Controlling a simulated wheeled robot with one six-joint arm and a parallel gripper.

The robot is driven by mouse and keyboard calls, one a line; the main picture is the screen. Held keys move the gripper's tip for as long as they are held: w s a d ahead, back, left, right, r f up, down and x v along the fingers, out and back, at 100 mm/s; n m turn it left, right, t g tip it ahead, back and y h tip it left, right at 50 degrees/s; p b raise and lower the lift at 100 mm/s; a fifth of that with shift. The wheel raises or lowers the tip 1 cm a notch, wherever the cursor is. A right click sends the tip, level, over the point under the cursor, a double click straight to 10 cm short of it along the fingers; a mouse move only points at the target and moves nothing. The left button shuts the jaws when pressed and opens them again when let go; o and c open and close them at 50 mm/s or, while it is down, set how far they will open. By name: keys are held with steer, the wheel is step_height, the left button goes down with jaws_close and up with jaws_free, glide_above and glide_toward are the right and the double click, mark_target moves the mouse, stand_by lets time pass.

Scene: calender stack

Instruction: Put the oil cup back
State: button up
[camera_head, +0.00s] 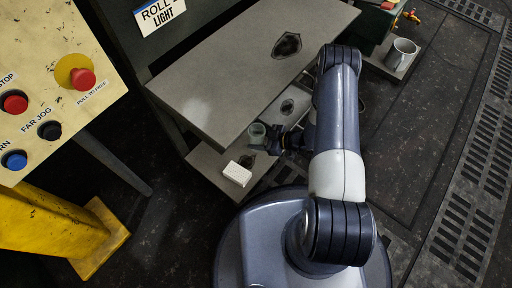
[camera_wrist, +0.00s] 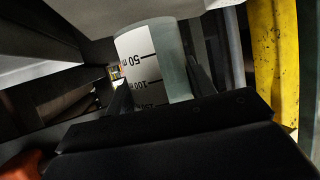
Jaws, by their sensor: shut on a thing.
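The oil cup (camera_head: 257,131) is a small translucent cup, held over the lower shelf of the grey bench. In the wrist view the oil cup (camera_wrist: 150,62) shows black volume marks on a white strip and looks tilted in the picture. My gripper (camera_head: 268,137) is shut on it, with one dark finger on each side in the wrist view (camera_wrist: 160,85). The cup's lower part is hidden behind the gripper body in the wrist view. I cannot tell whether the cup touches the shelf.
A white block (camera_head: 237,174) lies on the lower shelf (camera_head: 208,165), close to the cup. The bench top (camera_head: 230,75) overhangs this shelf. A button panel (camera_head: 50,90) and a yellow post (camera_head: 50,225) stand at left. A grey mug (camera_head: 402,54) stands at upper right.

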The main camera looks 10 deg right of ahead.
steer(key=shift+f+b, duration=0.8)
steer(key=shift+f, duration=1.75)
steer(key=shift+f, duration=0.1)
steer(key=shift+f+b, duration=0.1)
steer(key=shift+b, duration=0.2)
steer(key=o, duration=1.2)
steer(key=shift+r+p, duration=0.25)
steer(key=shift+p, duration=0.05)
steer(key=shift+d+r, duration=0.15)
steer(key=shift+d, duration=0.1)
steer(key=p+v, duration=0.3)
steer(key=v, duration=0.8)
steer(key=shift+s, duration=0.2)
